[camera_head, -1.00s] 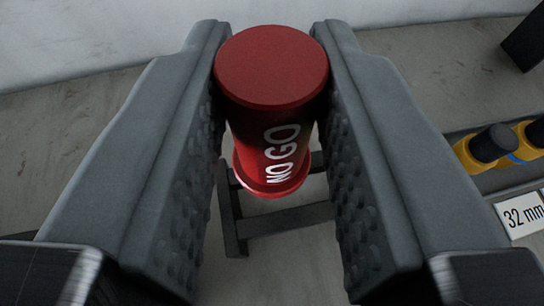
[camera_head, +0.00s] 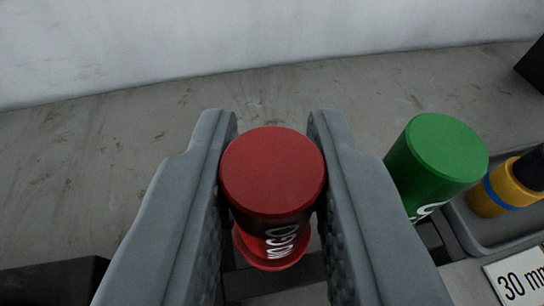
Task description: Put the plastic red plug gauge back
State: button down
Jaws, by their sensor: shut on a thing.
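The red plug gauge (camera_head: 272,172), marked "NO GO", stands upright between the two fingers of my gripper (camera_head: 272,160). The fingers are shut on its sides. Its lower flange shows below the grip. Dark bars of a holder (camera_head: 275,290) show beneath it, but whether the gauge touches them is hidden.
A green plug gauge (camera_head: 437,155) stands just right of my right finger. Further right is a grey tray (camera_head: 487,240) with a yellow and black piece (camera_head: 505,188), and a "30 mm" label (camera_head: 520,277). A dark block (camera_head: 50,280) is at lower left. The surface behind is bare.

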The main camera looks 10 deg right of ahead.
jog(key=shift+f, duration=0.2)
jog(key=c, duration=1.2)
grip_release()
jog(key=shift+c, duration=0.2)
jog(key=shift+s+r, duration=0.15)
jog(key=shift+r, duration=0.5)
jog(key=v, duration=1.1)
jog(key=shift+s, duration=0.35)
jog(key=shift+a, duration=0.1)
jog(key=s+r+t+y, duration=0.1)
jog(key=s+r, duration=0.4)
jog(key=s, duration=0.8)
jog(key=s+d+r+n+t+y, duration=0.1)
jog(key=s+r, duration=0.3)
jog(key=s, duration=1)
jog(key=s+d+r+n+t+y, duration=0.1)
jog(key=s+r, duration=0.4)
jog(key=s, duration=0.8)
jog(key=shift+s+d+r, duration=0.2)
jog(key=shift+s+r, duration=0.15)
jog(key=shift+s, duration=0.05)
